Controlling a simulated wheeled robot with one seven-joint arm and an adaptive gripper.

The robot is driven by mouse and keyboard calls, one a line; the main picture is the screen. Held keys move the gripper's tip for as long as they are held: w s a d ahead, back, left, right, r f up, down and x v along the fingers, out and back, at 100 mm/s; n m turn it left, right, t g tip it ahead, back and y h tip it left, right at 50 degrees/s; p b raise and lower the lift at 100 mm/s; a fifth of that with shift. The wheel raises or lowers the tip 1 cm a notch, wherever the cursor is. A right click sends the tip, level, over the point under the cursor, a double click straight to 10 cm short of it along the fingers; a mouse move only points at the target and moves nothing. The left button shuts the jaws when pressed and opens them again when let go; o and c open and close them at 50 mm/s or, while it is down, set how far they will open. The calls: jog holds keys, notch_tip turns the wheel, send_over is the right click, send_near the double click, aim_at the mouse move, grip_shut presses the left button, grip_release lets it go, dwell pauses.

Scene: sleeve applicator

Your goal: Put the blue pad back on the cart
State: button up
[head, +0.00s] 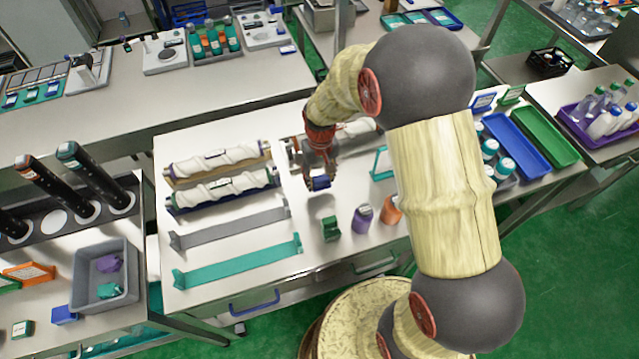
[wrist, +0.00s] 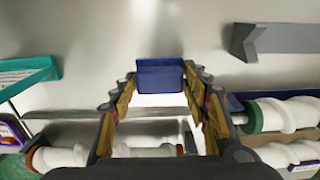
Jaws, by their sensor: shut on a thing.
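The blue pad (head: 321,183) is between the fingertips of my gripper (head: 319,176), held above the white work surface (head: 300,245). In the wrist view the same pad (wrist: 160,76) spans the two fingertips, its long side crosswise. My gripper is shut on it and points down. A green pad (head: 330,228), a purple pad (head: 362,219) and an orange pad (head: 390,210) stand in a row on the same surface, nearer the front edge. I cannot tell for sure which piece of furniture is the cart.
White-wrapped rollers (head: 222,188) lie in holders left of my gripper, with an empty grey holder (head: 230,229) and a teal holder (head: 240,262) in front. A grey bin (head: 105,270) stands on the left bench. A blue tray (head: 516,145) lies at right.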

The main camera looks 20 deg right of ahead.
aim_at(320, 183)
jog(key=shift+w+f, duration=0.3)
jog(key=shift+f, duration=0.25)
jog(key=shift+f+b, duration=0.3)
jog(key=shift+f, duration=1)
jog(key=shift+f, duration=0.2)
jog(key=o, duration=1.1)
jog(key=shift+r, duration=0.15)
